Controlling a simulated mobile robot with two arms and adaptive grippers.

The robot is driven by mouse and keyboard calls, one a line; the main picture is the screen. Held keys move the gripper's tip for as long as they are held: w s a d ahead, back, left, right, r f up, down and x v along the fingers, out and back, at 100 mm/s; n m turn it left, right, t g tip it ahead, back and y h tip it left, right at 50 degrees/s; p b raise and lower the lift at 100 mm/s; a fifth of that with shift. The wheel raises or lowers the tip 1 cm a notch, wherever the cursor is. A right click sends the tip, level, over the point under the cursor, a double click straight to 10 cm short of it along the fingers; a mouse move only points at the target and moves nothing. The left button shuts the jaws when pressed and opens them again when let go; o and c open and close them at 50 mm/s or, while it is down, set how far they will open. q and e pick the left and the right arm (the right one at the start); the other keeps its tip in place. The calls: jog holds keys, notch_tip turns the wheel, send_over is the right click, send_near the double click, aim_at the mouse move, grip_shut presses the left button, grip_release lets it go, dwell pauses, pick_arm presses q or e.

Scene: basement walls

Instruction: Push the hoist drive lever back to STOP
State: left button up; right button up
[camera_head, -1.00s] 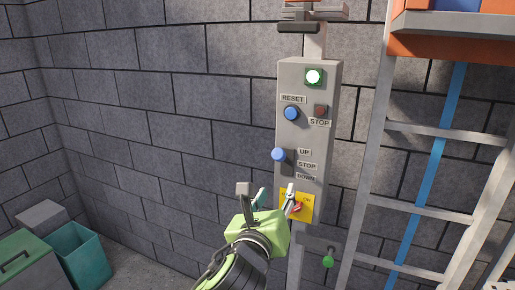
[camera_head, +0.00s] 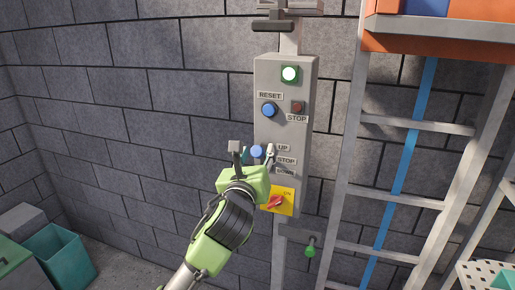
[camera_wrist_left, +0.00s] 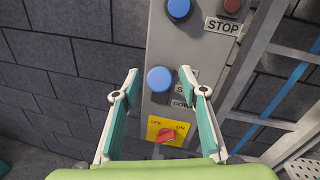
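The hoist drive lever is a blue ball knob (camera_head: 257,151) on the grey control box (camera_head: 285,75). It stands about level with the UP label (camera_head: 283,147), above the STOP and DOWN labels. My left gripper (camera_head: 252,154) is open, with a finger on each side of the knob. I see no clear contact, and the gap in depth is hard to judge. My right gripper is in neither view.
Above the lever are a blue RESET button (camera_head: 269,110), a dark red STOP button (camera_head: 297,107) and a lit green lamp (camera_head: 290,74). A red rotary switch (camera_head: 273,202) on a yellow plate sits below. A ladder (camera_head: 350,160) stands close on the right.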

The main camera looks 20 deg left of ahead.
pick_arm(q)
jog(key=shift+w+a, duration=0.15)
jog(key=shift+w, duration=0.65)
jog(key=shift+c, duration=0.3)
grip_shut()
jog(key=shift+s+f+b, duration=0.2)
jog(key=shift+f+b, duration=0.2)
jog(key=shift+b, duration=0.35)
jog(key=shift+s+f+n+t+y+b, duration=0.25)
jog(key=shift+f+t+b, duration=0.65)
jog(key=shift+b, duration=1.65)
jog(key=shift+s+f+n+t+y+b, duration=0.25)
jog(key=shift+f+t+b, duration=0.7)
jog(key=shift+b, duration=1.6)
jog(key=shift+s+f+n+t+b, duration=0.1)
jog(key=shift+s+f+t+b, duration=0.55)
jog(key=shift+b, duration=1.9)
jog(key=shift+w+f, duration=0.3)
jog(key=shift+w, duration=0.05)
jog(key=shift+f, duration=0.1)
